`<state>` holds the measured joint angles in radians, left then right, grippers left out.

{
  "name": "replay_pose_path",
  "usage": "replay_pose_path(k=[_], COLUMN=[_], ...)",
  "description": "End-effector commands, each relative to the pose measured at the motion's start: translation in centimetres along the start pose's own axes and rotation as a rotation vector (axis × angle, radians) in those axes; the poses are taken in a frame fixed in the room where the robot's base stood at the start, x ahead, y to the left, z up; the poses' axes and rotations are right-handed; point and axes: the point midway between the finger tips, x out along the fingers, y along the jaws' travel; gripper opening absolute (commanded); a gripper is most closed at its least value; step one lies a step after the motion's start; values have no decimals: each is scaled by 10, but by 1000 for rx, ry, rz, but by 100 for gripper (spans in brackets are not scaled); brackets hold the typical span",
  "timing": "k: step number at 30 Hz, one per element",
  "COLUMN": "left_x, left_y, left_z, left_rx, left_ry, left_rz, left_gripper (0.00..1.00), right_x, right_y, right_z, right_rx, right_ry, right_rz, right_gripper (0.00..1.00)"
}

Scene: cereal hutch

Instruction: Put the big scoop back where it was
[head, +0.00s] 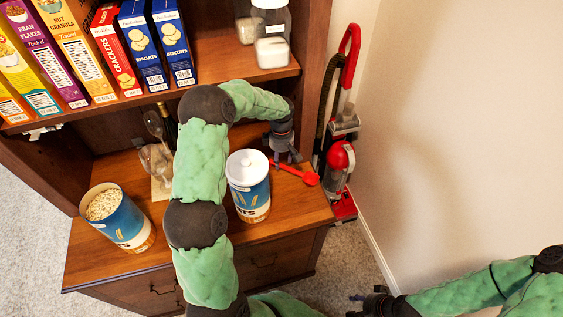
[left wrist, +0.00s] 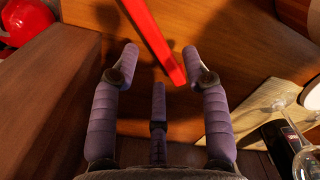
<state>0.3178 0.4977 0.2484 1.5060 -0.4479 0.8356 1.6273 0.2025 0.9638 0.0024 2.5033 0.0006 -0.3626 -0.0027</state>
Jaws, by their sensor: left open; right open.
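A red scoop (head: 309,177) lies on the wooden counter of the hutch, right of the white-lidded canister; it is the only scoop I can make out. My left gripper (head: 287,158) is open just above its handle. In the left wrist view the red handle (left wrist: 152,36) reaches down between the spread fingertips of the left gripper (left wrist: 160,62), and no finger is closed on it. Whether a finger touches it I cannot tell. My right gripper (head: 372,301) is open and empty at the lower right, away from the hutch.
The lidded canister (head: 249,168) stands beside my left forearm; an open oat canister (head: 121,216) stands at the left. Glasses (head: 155,156) and a bottle are at the back. Cereal boxes (head: 74,48) fill the shelf above. A red vacuum (head: 340,160) stands right of the hutch.

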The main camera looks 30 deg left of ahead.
Motion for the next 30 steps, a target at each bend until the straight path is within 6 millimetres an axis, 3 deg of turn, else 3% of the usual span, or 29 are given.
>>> replay_pose_path(k=[3,9,30], left_x=[-20,-35,-36], left_y=[0,0,0], left_z=[0,0,0], left_rx=[1,0,0], left_ry=[1,0,0], left_rz=[2,1,0], left_gripper=[46,46,46], right_x=[-7,-10,-10], right_y=[-2,-4,-3], right_z=[0,0,0], right_rx=[0,0,0], right_ry=[0,0,0], right_rz=[0,0,0], right_gripper=[47,47,47])
